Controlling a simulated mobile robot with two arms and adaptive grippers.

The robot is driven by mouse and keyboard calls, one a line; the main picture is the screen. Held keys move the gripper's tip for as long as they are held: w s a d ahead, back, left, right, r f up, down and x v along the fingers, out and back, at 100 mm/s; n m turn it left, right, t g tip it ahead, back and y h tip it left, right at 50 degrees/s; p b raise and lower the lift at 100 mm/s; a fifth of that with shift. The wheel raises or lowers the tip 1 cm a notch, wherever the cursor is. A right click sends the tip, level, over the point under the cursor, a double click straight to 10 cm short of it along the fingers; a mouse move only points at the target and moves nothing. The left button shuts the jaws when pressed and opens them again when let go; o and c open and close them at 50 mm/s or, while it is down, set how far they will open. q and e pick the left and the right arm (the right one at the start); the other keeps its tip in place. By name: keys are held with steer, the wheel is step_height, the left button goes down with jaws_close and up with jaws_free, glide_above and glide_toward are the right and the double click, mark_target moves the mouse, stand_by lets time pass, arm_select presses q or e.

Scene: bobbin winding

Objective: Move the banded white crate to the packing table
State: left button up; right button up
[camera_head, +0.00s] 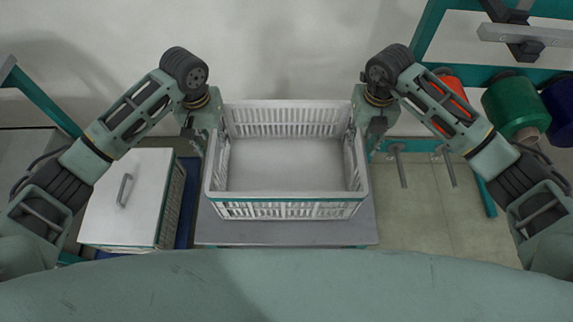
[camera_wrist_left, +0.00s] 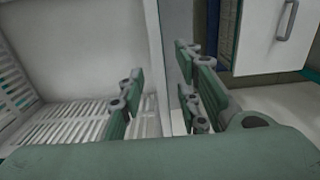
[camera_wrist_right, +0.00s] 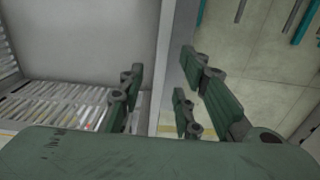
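My left gripper (camera_head: 203,142) is at the crate's left side wall. In the left wrist view its fingers (camera_wrist_left: 160,95) are apart, with the wall's rim (camera_wrist_left: 172,60) between them. My right gripper (camera_head: 367,138) is at the right side wall. In the right wrist view its fingers (camera_wrist_right: 158,95) are apart on either side of that rim (camera_wrist_right: 170,55). Firm contact is not visible at either wall.
A white lidded box or drawer unit (camera_head: 122,200) with a handle stands left of the grey tabletop. At the right, a rack holds green (camera_head: 516,107), blue and orange spools. Pegs (camera_head: 398,165) stick out below it. Open floor (camera_head: 425,205) lies right of the tabletop.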

mark_target(218, 154)
arm_select(q)
steer(key=shift+s, duration=0.1)
arm_select(e)
steer(key=shift+s, duration=0.1)
